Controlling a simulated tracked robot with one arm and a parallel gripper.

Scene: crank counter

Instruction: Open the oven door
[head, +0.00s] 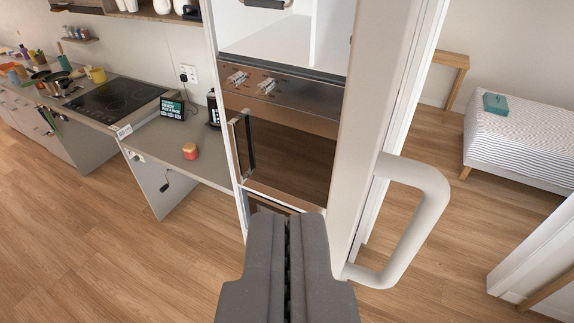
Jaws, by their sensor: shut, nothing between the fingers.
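The oven (285,95) is built into a tall white cabinet, with a steel control panel and knobs above its door. The dark glass oven door (295,165) looks shut. Its upright dark handle (248,145) is on the door's left side. My gripper (286,220) is at the bottom centre, shut and empty. In the picture it lies below and to the right of the handle, apart from it, and covers part of the area below the oven.
A large white loop handle (425,225) on a pale upright panel (385,90) stands close on the right. Left is a counter (205,160) with a red-yellow object (190,151) and a small screen (172,108). Wooden floor (120,260) is clear at lower left.

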